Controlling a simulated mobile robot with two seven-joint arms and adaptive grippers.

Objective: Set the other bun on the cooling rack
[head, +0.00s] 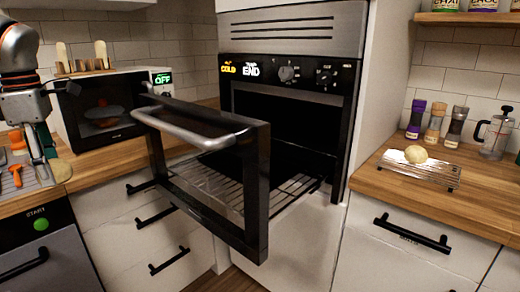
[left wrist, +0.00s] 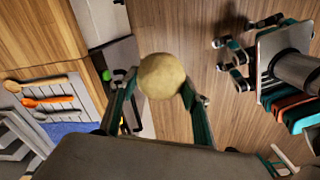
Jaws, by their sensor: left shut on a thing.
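My left gripper (head: 48,158) is at the left edge of the head view, pointing down, beside the left counter. It is shut on a pale round bun (left wrist: 162,76), which sits between its two fingertips in the left wrist view. The held bun also shows in the head view (head: 61,171). The wire cooling rack (head: 440,179) stands on the right wooden counter, far from this gripper. Another bun (head: 416,154) rests on the rack towards its back left. My right gripper is in neither view.
The oven door (head: 258,190) stands open between the left counter and the cooling rack. A wire shelf (head: 222,187) shows inside the oven. Several spice jars (head: 436,122) and a French press (head: 495,135) stand behind the rack. Utensils (left wrist: 48,99) lie on the left counter.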

